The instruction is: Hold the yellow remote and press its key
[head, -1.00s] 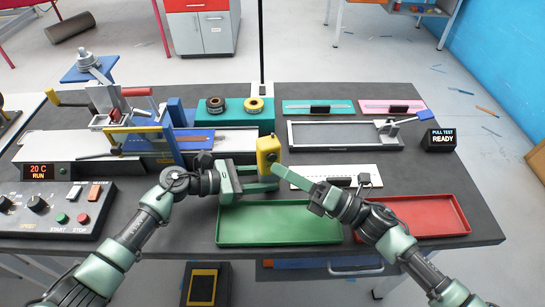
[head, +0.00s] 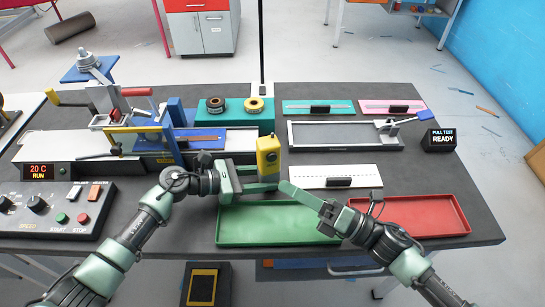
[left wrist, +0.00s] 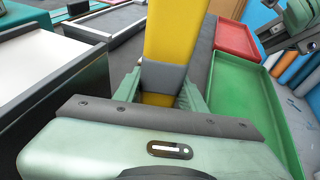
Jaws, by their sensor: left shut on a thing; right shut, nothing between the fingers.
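The yellow remote (head: 268,150) stands upright above the back edge of the green tray, near the middle of the bench. My left gripper (head: 262,180) is shut on its lower part; the left wrist view shows the yellow body (left wrist: 172,45) with a grey band between the fingers. A small dark round spot shows on the remote's face in the head view; I cannot tell its details. My right gripper (head: 284,187) is shut and empty, its fingertips just right of and below the remote, apart from it.
The green tray (head: 232,238) and red tray (head: 455,228) lie at the front. A white board (head: 365,170) and a clamp frame (head: 300,147) lie to the right. A teal block (head: 215,120) with two rolls stands behind, a blue-yellow machine (head: 160,140) to the left.

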